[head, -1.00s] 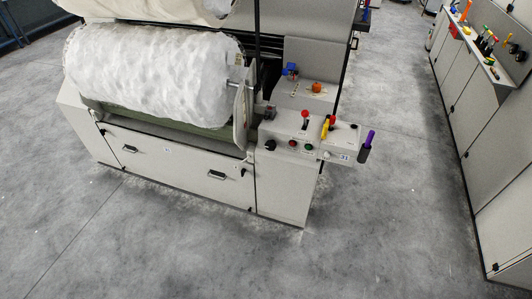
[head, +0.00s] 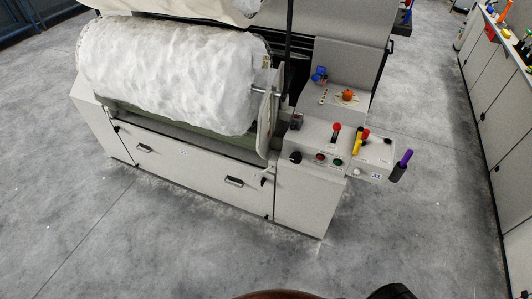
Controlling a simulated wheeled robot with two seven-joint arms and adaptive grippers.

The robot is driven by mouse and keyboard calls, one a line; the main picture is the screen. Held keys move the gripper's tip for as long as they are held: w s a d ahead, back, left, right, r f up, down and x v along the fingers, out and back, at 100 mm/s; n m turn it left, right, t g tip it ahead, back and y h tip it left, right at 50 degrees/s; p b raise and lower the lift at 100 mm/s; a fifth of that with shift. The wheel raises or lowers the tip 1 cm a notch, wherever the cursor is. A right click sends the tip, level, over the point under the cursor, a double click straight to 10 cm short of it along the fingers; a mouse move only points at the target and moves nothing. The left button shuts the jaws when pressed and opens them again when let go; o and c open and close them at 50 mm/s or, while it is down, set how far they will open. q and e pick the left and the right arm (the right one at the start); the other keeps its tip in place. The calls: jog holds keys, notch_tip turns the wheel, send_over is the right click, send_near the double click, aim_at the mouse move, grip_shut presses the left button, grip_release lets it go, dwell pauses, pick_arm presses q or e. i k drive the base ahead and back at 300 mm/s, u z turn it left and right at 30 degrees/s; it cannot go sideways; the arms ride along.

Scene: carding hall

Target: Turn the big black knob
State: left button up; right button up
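The big black knob (head: 295,157) is on the front face of the grey control box at the machine's right end. It sits left of a red button (head: 320,157) and a green button (head: 338,162). It is small in the head view, so its pointer setting cannot be read. Neither of my grippers is in view, and nothing covers the knob.
A large white fibre roll (head: 170,75) lies to the left. Grey floor (head: 150,250) is open in front. Dark rounded shapes, unclear, cut the bottom edge.

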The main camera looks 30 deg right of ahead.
aim_at(296, 158)
jog(key=u, duration=0.1)
jog(key=i, duration=0.65)
jog(key=z, duration=0.75)
jog(key=i, duration=0.45)
jog(key=z, duration=0.5)
